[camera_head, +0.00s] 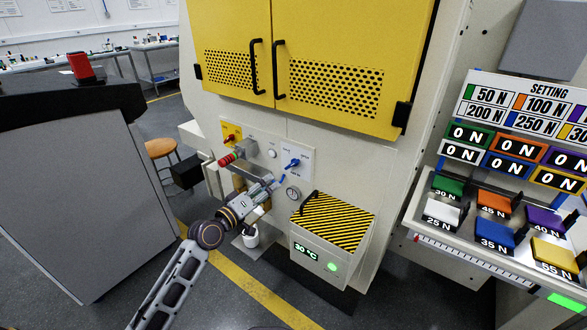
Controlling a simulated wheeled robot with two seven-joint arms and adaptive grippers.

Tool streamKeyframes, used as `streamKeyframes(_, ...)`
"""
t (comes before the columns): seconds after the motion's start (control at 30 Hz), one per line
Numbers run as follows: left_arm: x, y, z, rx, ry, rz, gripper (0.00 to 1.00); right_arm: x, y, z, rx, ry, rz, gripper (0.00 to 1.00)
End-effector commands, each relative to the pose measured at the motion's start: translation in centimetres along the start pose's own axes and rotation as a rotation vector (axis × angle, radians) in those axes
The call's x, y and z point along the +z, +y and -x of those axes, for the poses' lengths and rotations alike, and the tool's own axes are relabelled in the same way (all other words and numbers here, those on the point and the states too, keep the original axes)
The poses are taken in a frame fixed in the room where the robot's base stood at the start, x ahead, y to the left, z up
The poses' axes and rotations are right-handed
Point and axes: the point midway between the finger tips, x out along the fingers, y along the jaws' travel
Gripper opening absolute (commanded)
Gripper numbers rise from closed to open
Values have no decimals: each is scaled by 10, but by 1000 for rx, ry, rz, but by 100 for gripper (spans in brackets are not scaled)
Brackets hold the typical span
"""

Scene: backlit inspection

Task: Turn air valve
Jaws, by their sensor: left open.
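A light control panel (268,148) is set in the machine's front below the yellow doors. It carries a blue valve handle (292,164) at the right and a red handle on a yellow plate (231,138) at the left. A round gauge (292,194) sits below the blue handle. I cannot tell from the labels which handle is the air valve. My left gripper (276,183) reaches in from the lower left. It is open, with its fingertips just below and left of the blue handle, seemingly apart from it. My right gripper is not in view.
A red-ended cylinder (228,159) sticks out left of the gripper. A striped box (332,222) with a handle and "30 °C" display projects at the lower right. A rack of coloured weights (490,205) stands at right. A grey cabinet (85,190) stands at left.

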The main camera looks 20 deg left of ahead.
Motion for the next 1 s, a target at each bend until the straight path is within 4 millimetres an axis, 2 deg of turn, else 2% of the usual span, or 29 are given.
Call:
streamKeyframes(0.33,-5,2,0,9,25,-148,79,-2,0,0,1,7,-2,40)
streamKeyframes(0.77,-5,2,-1,8,25,-151,79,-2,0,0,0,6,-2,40)
streamKeyframes(1.0,-6,2,-9,8,26,-150,79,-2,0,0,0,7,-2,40)
